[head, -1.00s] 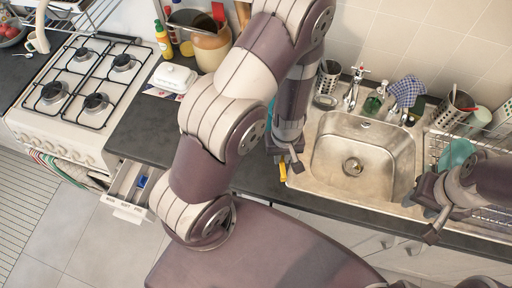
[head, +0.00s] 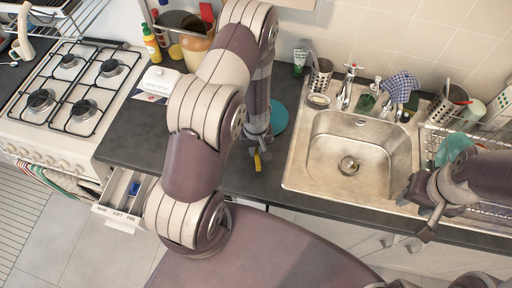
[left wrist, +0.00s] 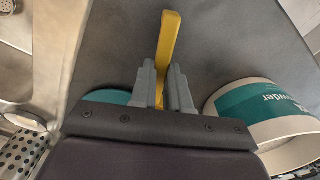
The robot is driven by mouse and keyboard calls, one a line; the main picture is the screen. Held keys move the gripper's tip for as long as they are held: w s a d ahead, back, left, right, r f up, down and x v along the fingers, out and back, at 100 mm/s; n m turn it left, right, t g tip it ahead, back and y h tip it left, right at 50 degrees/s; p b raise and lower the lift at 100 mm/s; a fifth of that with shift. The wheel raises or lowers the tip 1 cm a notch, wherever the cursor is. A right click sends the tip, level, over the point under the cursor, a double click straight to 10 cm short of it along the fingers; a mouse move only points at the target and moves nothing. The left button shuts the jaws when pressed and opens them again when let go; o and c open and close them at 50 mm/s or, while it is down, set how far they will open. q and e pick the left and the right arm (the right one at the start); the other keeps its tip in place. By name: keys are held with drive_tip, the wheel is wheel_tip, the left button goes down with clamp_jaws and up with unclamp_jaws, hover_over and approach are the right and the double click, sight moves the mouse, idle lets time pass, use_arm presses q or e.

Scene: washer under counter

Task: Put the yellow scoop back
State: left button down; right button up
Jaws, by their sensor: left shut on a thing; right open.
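The yellow scoop (head: 257,161) is held in my left gripper (head: 259,141), above the dark counter to the left of the sink. In the left wrist view the scoop (left wrist: 168,45) shows as a yellow strip between the two grey fingers (left wrist: 162,88). A white tub with a teal "powder" label (left wrist: 262,103) is just right of the fingers in the left wrist view, apart from the scoop. I cannot make it out in the head view, where my arm covers part of the counter. My right gripper (head: 421,208) is open and empty at the sink's right front.
A teal disc (head: 279,118) lies on the counter behind my left gripper. An open drawer with labelled compartments (head: 125,212) sticks out below the counter. The sink (head: 355,155), a metal holder (head: 320,76) and the stove (head: 68,90) flank the counter.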

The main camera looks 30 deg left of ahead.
use_arm(q)
drive_tip(key=shift+f+b, duration=0.35)
drive_tip(key=shift+f, duration=0.2)
drive_tip(key=c, duration=1.1)
unclamp_jaws()
drive_tip(key=shift+r, duration=0.1)
